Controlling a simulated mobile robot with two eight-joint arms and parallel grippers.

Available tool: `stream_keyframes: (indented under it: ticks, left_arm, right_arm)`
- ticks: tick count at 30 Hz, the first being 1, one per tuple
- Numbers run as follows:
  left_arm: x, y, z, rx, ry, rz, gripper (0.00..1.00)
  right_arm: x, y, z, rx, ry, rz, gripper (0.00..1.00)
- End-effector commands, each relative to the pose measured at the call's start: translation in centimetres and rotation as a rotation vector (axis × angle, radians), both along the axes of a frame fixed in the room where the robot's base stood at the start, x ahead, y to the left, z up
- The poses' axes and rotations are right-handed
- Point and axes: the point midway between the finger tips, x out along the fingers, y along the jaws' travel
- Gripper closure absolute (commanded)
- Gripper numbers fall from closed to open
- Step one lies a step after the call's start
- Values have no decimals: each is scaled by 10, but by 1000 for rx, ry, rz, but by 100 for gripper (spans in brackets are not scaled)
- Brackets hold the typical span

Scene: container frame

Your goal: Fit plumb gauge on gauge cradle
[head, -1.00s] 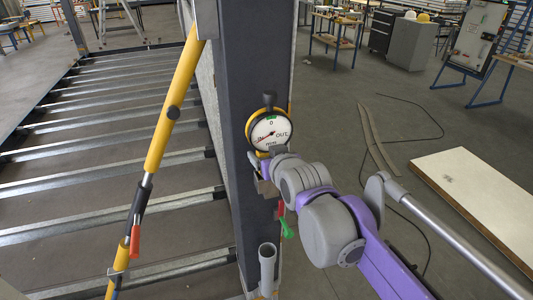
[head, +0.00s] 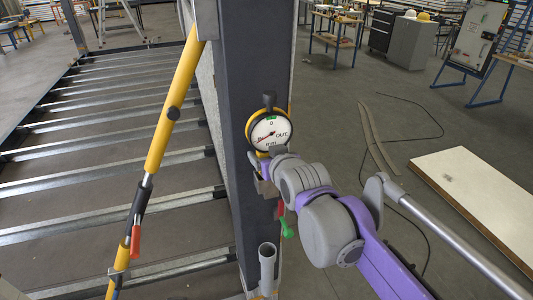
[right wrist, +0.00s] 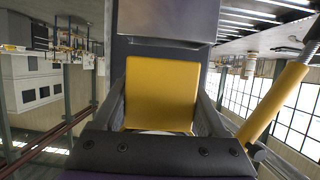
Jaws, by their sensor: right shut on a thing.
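The plumb gauge (head: 270,130), a round white dial with a black and yellow rim, is in front of the dark upright post in the head view. My right gripper (head: 264,172) is just below the dial, with the arm coming from the lower right. In the right wrist view the gauge's yellow body (right wrist: 162,85) sits between the two fingers of my right gripper (right wrist: 163,112), which is shut on it. I cannot make out the gauge cradle for certain, nor whether the gauge touches the post. My left gripper is not in view.
The dark post (head: 256,60) stands upright in the middle. A yellow brace (head: 172,110) slants down to its left over metal floor beams. A grey tube (head: 267,268) and a green-handled item (head: 287,229) are low on the post. A white panel (head: 480,195) lies at right.

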Motion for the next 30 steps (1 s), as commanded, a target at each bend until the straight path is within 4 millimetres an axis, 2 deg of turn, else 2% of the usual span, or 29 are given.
stream_keyframes:
  ticks: [30]
  left_arm:
    - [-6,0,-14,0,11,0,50]
  right_arm:
    - [0,0,-20,0,0,0,100]
